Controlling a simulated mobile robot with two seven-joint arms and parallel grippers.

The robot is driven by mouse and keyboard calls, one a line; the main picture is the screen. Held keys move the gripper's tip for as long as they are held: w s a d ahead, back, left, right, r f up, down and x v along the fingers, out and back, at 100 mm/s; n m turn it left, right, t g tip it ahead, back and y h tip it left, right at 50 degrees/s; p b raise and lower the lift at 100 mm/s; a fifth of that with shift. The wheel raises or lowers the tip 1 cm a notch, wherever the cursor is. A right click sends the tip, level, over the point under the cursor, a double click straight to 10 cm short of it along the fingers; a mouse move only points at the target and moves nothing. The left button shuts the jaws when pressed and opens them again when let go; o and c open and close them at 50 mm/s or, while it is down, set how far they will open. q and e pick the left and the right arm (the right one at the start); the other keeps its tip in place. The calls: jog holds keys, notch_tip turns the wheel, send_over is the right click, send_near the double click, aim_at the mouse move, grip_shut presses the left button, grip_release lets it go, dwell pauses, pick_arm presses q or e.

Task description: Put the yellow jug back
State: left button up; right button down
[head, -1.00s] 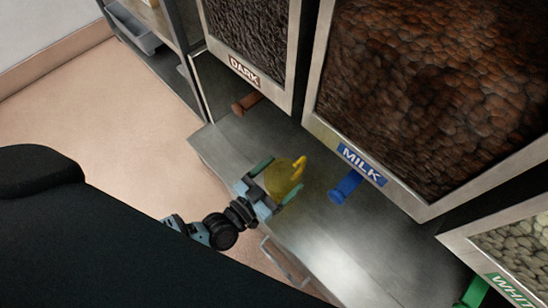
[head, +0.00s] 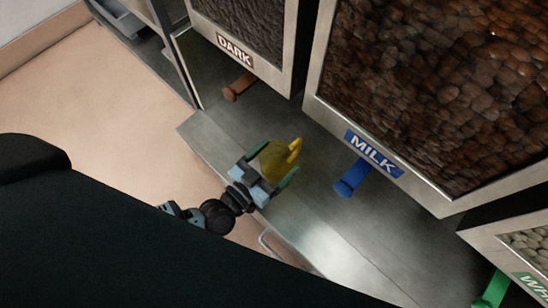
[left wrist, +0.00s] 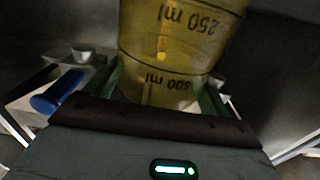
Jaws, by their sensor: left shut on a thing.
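The yellow jug (head: 274,160) is a see-through measuring jug with a yellow handle. My left gripper (head: 272,170) is shut on it, with a green-padded finger on each side of its body. In the head view the jug is over the steel counter, left of the blue MILK handle. I cannot tell whether its base touches the counter. In the left wrist view the jug (left wrist: 180,45) fills the top middle between the fingers, and its volume marks read upside down. My right gripper is not in view.
The steel counter (head: 310,235) is bare in front of the bins. The dispensers are marked DARK (head: 235,50), MILK (head: 372,153) and a green label at lower right. Brown (head: 239,86), blue (head: 351,178) and green (head: 492,291) handles stick out below them. A rack stands at upper left.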

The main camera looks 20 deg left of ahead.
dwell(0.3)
pick_arm(q)
jog(key=shift+f, duration=0.2)
jog(key=o, duration=1.8)
jog(key=shift+c, duration=0.2)
